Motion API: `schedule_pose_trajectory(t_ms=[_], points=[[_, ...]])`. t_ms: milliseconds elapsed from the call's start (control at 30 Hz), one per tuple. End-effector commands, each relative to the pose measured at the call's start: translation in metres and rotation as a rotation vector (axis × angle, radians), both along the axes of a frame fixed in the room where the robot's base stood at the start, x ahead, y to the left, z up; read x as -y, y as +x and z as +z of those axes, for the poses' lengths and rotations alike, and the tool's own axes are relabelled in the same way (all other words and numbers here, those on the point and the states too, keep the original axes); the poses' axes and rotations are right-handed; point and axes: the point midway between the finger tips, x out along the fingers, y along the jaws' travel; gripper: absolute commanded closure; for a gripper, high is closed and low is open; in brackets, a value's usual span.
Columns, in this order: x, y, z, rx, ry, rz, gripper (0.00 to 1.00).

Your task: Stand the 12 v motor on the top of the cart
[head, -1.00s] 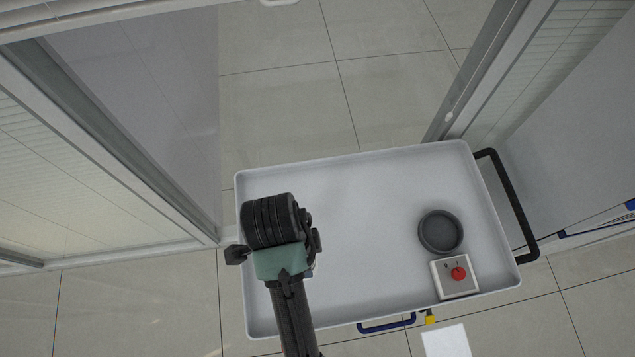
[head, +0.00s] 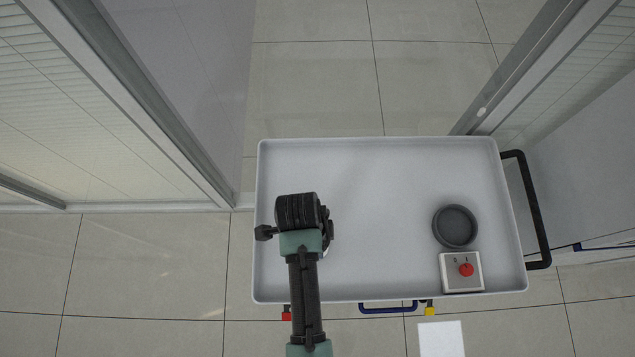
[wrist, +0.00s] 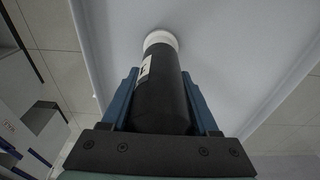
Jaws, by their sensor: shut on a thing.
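The motor (wrist: 160,95) is a dark cylinder with a white label on its side and a pale round far end. In the wrist view, my gripper (wrist: 160,76) is shut on it, with a blue finger on each side. Its pale end points at the light grey top of the cart (wrist: 235,50); I cannot tell whether it touches. In the head view, my gripper (head: 297,212) is over the left part of the cart top (head: 380,190), and my wrist hides the motor.
A dark round dish (head: 455,226) and a grey box with a red knob (head: 462,272) occupy the cart's right front. The cart top's middle is clear. A raised rim surrounds it. A black handle (head: 532,210) is at right. Glazed panels stand at left and right.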

Motion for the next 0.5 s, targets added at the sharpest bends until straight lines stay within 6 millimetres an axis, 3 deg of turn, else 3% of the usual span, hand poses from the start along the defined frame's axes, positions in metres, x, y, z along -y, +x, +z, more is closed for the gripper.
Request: schedule_pose_trajectory(t_ms=[100, 133, 200, 300, 500], points=[[0.0001, 0.0008, -0.0025, 0.002, 0.000, 0.000, 1.00], [0.0000, 0.0000, -0.0029, 0.000, 0.000, 0.000, 0.36], [0.0001, 0.0000, -0.0024, 0.000, 0.000, 0.000, 0.23], [0.0001, 0.0000, -0.0023, 0.000, 0.000, 0.000, 0.09], [0.0001, 0.0000, -0.0022, 0.000, 0.000, 0.000, 0.09]])
